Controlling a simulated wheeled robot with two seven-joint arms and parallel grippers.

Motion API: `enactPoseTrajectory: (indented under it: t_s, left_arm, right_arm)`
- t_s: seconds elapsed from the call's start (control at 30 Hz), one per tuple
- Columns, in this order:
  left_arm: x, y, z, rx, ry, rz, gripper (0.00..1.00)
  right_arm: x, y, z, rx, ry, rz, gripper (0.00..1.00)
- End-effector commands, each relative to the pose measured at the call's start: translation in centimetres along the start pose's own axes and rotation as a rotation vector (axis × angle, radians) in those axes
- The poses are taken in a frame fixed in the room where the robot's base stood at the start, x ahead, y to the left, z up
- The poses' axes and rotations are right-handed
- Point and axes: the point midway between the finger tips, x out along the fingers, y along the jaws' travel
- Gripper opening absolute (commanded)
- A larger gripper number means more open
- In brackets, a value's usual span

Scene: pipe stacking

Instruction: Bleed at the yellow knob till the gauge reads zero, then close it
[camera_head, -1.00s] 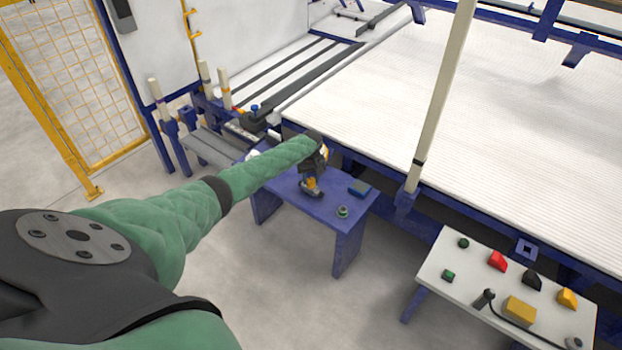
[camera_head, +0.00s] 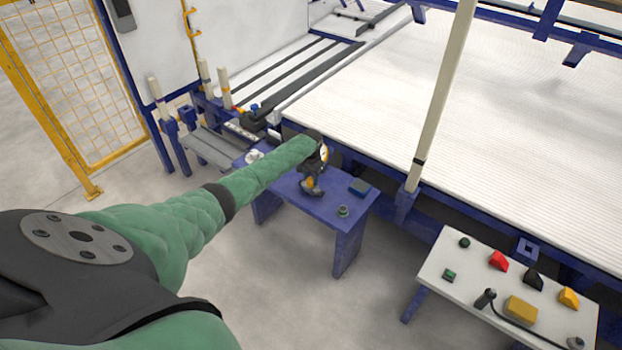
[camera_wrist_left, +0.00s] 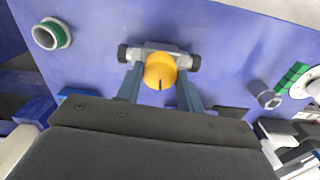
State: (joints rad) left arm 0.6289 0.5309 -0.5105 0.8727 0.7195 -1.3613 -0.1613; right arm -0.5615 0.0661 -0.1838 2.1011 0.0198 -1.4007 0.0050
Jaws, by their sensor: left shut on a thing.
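The yellow knob (camera_wrist_left: 159,72), with a short dark mark on its face, sits on a grey fitting with black ends (camera_wrist_left: 187,60) in the left wrist view. My left gripper (camera_wrist_left: 161,82) has one finger on each side of the knob and is shut on it. In the head view my left gripper (camera_head: 312,181) is low over the blue table, mostly hidden behind my wrist. A small round pale gauge face (camera_head: 323,153) shows beside my wrist; its reading is too small to make out. My right gripper is not in view.
A white control table (camera_head: 470,280) with coloured pieces stands at the right. The large ribbed bed (camera_head: 500,120) lies behind. Floor in front is clear.

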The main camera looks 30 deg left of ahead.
Motion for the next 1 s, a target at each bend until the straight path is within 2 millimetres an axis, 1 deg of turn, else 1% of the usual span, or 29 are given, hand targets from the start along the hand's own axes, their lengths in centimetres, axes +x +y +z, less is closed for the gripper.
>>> enactPoseTrajectory:
  t_s: [0.2,0.37,0.63,0.93,0.97,1.0]
  left_arm:
    - [0.0,0.0,0.0,0.116,0.001,0.0,0.14]
    - [0.0,0.0,0.0,0.168,0.001,0.0,0.14]
    - [0.0,0.0,0.0,0.197,0.001,0.0,0.14]
    - [0.0,0.0,0.0,0.197,0.001,0.0,0.14]
    - [0.0,0.0,0.0,0.197,0.001,0.0,0.41]
    - [0.0,0.0,0.0,0.197,0.001,0.0,0.49]
  right_arm:
    - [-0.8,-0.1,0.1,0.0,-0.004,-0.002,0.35]
    - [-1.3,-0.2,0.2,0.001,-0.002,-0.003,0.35]
    - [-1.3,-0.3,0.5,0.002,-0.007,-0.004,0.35]
    - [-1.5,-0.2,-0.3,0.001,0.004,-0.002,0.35]
    - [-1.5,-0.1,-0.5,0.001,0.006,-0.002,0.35]
    - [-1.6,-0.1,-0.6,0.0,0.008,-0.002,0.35]
